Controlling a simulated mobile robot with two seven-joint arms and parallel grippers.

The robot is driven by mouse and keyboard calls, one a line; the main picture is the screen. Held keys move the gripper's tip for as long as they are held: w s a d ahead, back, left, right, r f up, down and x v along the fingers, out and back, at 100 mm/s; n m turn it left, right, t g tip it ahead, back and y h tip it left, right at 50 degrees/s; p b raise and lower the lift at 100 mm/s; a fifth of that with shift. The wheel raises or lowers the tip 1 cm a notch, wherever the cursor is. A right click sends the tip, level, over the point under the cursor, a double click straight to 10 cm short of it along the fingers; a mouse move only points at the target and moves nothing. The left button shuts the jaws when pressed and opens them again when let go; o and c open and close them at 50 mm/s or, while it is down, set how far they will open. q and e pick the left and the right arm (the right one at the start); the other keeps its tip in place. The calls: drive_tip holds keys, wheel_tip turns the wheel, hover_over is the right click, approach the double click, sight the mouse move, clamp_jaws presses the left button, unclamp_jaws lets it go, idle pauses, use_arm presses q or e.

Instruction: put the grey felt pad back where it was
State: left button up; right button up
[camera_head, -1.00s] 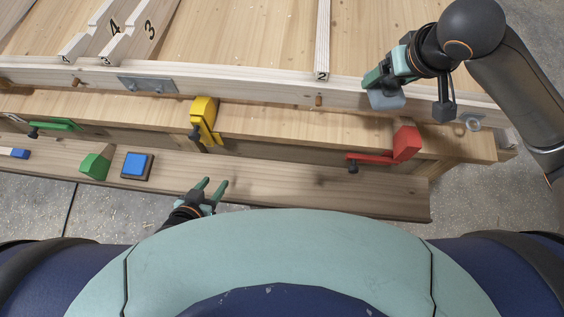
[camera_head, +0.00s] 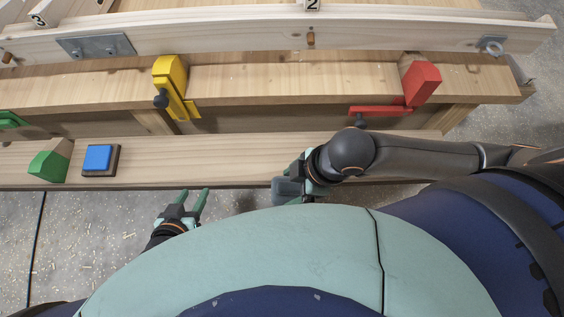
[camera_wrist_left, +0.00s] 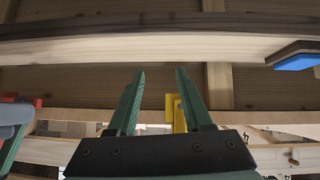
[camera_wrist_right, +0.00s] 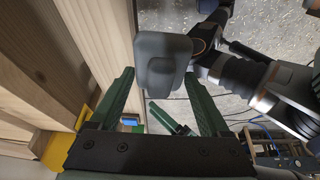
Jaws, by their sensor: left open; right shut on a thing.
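The grey felt pad (camera_head: 287,188) is a small rounded grey block held in my right gripper (camera_head: 297,180), at the front edge of the lower plank (camera_head: 220,160). In the right wrist view the pad (camera_wrist_right: 163,50) sits between the green fingertips and hides part of what lies beyond. My left gripper (camera_head: 194,193) is open and empty, just in front of the same plank, left of the right gripper. In the left wrist view its two fingers (camera_wrist_left: 159,74) stand apart with nothing between them. Part of a grey object shows at that view's left edge.
A blue block on a dark base (camera_head: 98,159) and a green wedge (camera_head: 48,166) are on the lower plank's left. A yellow clamp (camera_head: 172,80) and a red clamp (camera_head: 422,85) grip the beam behind. The plank between blue block and right gripper is clear.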

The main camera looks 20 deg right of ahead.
drive_tip(key=shift+s+a+f, duration=0.1)
drive_tip(key=shift+s+f, duration=0.05)
drive_tip(key=shift+f, duration=0.35)
use_arm(q)
wheel_tip(320, 180, down, 4)
drive_tip(key=b, duration=0.5)
use_arm(e)
drive_tip(key=w+f, duration=0.3)
drive_tip(key=w, duration=0.1)
drive_tip(key=w+d+f, duration=0.1)
drive_tip(key=w+f, duration=0.2)
drive_tip(key=w, duration=0.1)
drive_tip(key=w+d+f, duration=0.1)
drive_tip(key=w+f, duration=0.2)
drive_tip(key=w, duration=0.2)
drive_tip(key=shift+d+f, duration=0.15)
drive_tip(key=shift+d, duration=0.1)
wheel_tip(320, 180, down, 3)
drive_tip(key=shift+w+r+b, duration=0.15)
drive_tip(key=shift+b, duration=0.45)
use_arm(q)
drive_tip(key=w+r+t, duration=0.1)
drive_tip(key=r, duration=0.1)
drive_tip(key=w+a+r+t, duration=0.1)
drive_tip(key=w, duration=0.1)
drive_tip(key=shift+r+m, duration=0.3)
drive_tip(key=shift+r, duration=0.05)
use_arm(e)
drive_tip(key=shift+f, duration=0.4)
